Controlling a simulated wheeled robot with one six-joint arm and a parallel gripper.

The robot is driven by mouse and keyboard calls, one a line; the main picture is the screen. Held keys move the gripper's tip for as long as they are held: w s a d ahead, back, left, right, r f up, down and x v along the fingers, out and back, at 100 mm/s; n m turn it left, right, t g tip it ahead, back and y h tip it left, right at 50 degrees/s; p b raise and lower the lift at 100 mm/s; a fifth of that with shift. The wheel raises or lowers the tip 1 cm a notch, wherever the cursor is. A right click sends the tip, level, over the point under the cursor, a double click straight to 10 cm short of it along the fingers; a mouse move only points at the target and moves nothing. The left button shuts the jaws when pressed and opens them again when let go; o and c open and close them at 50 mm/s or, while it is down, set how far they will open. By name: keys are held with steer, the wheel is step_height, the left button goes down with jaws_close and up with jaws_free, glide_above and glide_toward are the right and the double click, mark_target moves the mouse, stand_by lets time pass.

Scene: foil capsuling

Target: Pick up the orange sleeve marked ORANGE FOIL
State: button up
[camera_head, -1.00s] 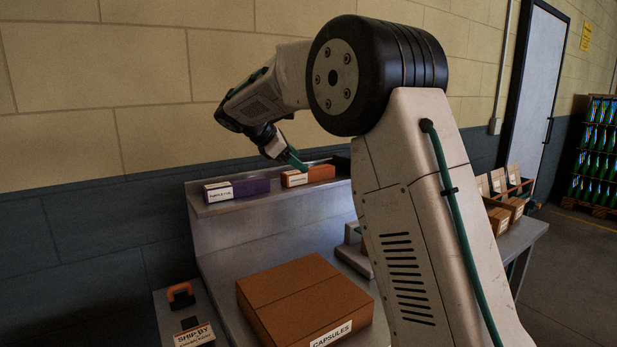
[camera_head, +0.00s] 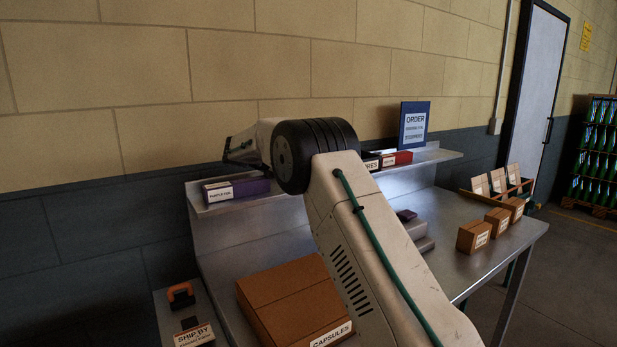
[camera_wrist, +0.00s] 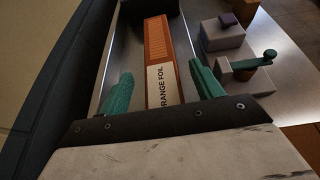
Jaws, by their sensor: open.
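The orange sleeve (camera_wrist: 158,42) shows in the wrist view, with a white label reading ORANGE FOIL at its near end. It lies lengthwise on the metal shelf. My gripper (camera_wrist: 162,73) is open, with one green finger on each side of the sleeve's labelled end in the picture. Gaps show between the sleeve and both fingers; I cannot tell how far below the fingertips it lies.
A purple sleeve (camera_head: 237,190) lies on the shelf (camera_head: 213,208) to the left. A red sleeve (camera_head: 400,158) and a blue ORDER sign (camera_head: 414,125) stand to the right. A CAPSULES box (camera_head: 285,290) sits below. A grey block (camera_wrist: 222,38) and a green-handled device (camera_wrist: 245,74) are beside the shelf.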

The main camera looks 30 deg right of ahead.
steer(key=shift+x, duration=1.1)
steer(key=c, duration=1.1)
steer(key=shift+r, duration=0.15)
